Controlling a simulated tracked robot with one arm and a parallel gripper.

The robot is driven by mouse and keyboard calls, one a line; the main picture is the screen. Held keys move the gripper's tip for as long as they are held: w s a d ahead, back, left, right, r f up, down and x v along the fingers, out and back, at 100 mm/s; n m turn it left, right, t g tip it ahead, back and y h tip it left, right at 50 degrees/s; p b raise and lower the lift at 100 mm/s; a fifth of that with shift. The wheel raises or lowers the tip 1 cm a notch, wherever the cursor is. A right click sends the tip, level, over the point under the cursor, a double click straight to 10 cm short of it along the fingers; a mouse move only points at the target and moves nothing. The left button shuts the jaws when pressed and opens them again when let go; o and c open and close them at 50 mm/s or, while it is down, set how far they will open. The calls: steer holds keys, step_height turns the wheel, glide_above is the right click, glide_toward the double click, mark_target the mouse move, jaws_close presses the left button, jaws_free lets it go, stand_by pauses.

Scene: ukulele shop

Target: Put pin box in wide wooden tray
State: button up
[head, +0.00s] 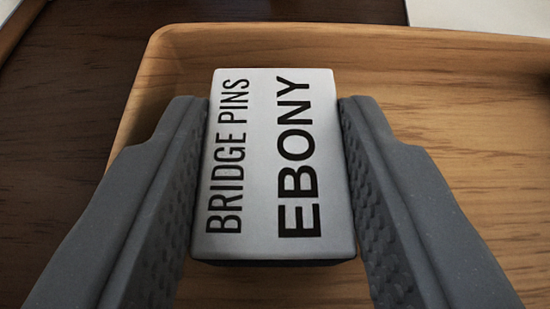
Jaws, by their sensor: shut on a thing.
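The pin box (265,170) is a small white box with the black words "BRIDGE PINS" and "EBONY" on its top face. My gripper (272,150) is shut on it, with one grey ridged finger pressed to its left side and the other to its right side. The wide wooden tray (440,130) is light brown with a raised, rounded rim. The box and my gripper are over the left part of the tray in the picture. The underside of the box is hidden, so I cannot tell whether it touches the tray floor.
A dark brown wooden surface (60,120) lies around the tray at the left and behind it. A white thing (485,14) is cut off at the top right corner. A lighter wooden edge (14,28) shows at the top left. The tray floor to the right looks bare.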

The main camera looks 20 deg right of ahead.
steer(key=shift+f, duration=0.1)
steer(key=o, duration=0.7)
steer(key=v, duration=1.2)
steer(key=s+a+r+n+t+y, duration=0.1)
steer(key=a+r, duration=0.4)
steer(key=r, duration=0.6)
steer(key=s+a+r+n+t+y, duration=0.15)
steer(key=a+r, duration=0.35)
steer(key=r, duration=0.5)
steer(key=s+a+r, duration=0.3)
steer(key=s+r, duration=0.1)
steer(key=r, duration=0.3)
steer(key=s+a+r+y, duration=0.1)
steer(key=s+a+r, duration=0.2)
steer(key=s+r, duration=0.2)
step_height(320, 180, up, 2)
steer(key=shift+s+a+r+n, duration=0.1)
steer(key=shift+s+a+n, duration=0.05)
steer(key=shift+a+n, duration=0.2)
